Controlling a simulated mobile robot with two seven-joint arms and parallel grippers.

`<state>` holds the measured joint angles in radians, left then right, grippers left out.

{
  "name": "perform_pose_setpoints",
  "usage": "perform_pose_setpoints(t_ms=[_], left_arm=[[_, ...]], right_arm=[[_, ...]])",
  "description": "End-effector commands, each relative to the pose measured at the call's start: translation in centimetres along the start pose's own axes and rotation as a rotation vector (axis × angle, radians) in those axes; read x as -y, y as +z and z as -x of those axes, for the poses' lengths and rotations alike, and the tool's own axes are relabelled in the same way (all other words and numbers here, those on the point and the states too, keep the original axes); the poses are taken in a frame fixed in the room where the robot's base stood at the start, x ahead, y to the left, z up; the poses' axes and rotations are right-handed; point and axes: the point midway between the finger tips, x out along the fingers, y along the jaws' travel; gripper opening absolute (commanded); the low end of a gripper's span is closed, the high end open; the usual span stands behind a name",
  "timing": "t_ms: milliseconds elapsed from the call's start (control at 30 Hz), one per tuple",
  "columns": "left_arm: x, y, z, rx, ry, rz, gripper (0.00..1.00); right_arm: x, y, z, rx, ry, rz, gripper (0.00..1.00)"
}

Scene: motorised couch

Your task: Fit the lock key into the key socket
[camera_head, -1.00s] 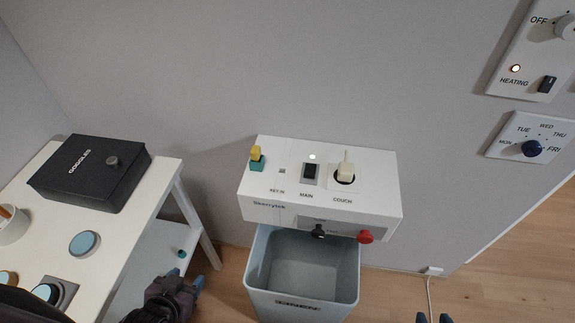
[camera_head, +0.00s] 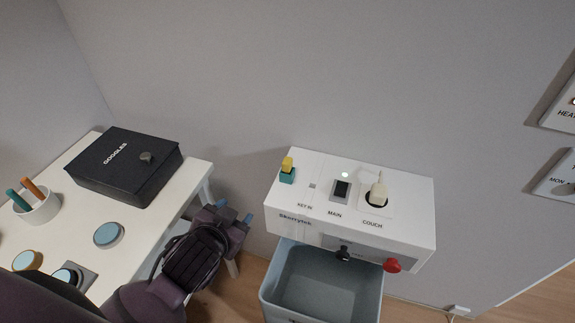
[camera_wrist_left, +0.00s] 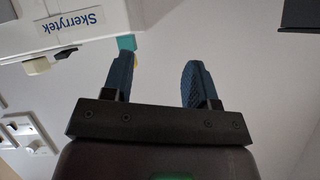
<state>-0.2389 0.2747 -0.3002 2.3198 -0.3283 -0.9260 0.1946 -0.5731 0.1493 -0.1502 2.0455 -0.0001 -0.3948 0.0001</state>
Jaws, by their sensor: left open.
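The lock key appears to be the yellow-and-teal piece (camera_head: 287,171) at the left end of the white Skerrytek control box (camera_head: 410,215). Its teal part also shows past the box's edge in the left wrist view (camera_wrist_left: 127,42). The key socket appears to be the small grey square (camera_head: 312,186) above the KEY IN label, just right of the key; its opening is too small to make out. My left gripper (camera_head: 234,211) is open and empty, left of and apart from the key. Its blue fingers show spread in the left wrist view (camera_wrist_left: 155,80). My right gripper is out of view.
The box also carries a MAIN switch (camera_head: 341,189), a plug (camera_head: 378,189) in the COUCH outlet, and black and red (camera_head: 392,265) knobs. A grey bin (camera_head: 325,285) stands below. A white table (camera_head: 140,225) with a black GOGGLES case (camera_head: 125,165) is at left.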

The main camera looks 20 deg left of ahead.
Motion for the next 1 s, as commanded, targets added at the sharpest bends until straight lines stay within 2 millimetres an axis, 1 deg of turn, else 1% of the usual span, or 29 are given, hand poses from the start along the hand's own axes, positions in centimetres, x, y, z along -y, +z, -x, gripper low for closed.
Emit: perform_pose_setpoints(t_ms=[33,67,100,133,167,200,267,300,367,400,500,600,667,733,800,900,1000], left_arm=[[-0.3,-2.5,-0.7,-0.093,0.000,-0.030,0.53],[-0.7,-4.0,-1.0,-0.153,0.001,-0.048,0.53],[-1.1,-6.2,-1.4,-0.240,0.005,-0.076,0.53],[-1.6,-7.8,-1.5,-0.309,0.012,-0.097,0.53],[-2.0,-9.4,-1.6,-0.378,0.019,-0.121,0.53],[-2.8,-11.5,-1.6,-0.471,0.034,-0.154,0.53],[-4.1,-14.4,-1.4,-0.608,0.063,-0.209,0.53],[-5.0,-16.2,-1.1,-0.698,0.087,-0.247,0.53],[-6.5,-18.6,-0.5,-0.826,0.129,-0.310,0.53],[-7.6,-19.9,0.0,-0.909,0.162,-0.355,0.53],[-10.4,-22.5,1.4,-1.100,0.256,-0.480,0.53],[-13.1,-23.9,2.7,-1.265,0.368,-0.624,0.53],[-14.6,-24.3,3.4,-1.351,0.444,-0.720,0.53],[-16.2,-24.3,4.0,-1.435,0.539,-0.844,0.53],[-17.4,-23.8,4.2,-1.498,0.638,-0.977,0.53],[-18.6,-22.6,4.0,-1.547,0.789,-1.185,0.53],[-18.7,-21.1,2.9,-1.538,0.940,-1.410,0.53]], right_arm=[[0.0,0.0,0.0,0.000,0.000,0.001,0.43],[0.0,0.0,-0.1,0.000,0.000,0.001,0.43],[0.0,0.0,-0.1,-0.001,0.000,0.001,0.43],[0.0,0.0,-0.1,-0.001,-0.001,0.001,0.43],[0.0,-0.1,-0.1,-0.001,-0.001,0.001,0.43],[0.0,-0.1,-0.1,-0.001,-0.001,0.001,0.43],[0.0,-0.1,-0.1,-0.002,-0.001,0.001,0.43],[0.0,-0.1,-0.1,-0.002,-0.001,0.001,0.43],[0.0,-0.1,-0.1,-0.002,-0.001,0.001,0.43],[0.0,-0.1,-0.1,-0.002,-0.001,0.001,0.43],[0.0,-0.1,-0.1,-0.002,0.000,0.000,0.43],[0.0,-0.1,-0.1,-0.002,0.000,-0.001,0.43],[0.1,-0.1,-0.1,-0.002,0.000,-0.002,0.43],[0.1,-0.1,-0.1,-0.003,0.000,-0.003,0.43],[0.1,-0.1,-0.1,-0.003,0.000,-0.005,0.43],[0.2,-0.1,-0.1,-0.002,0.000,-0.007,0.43],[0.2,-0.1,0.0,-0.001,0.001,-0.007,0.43]])
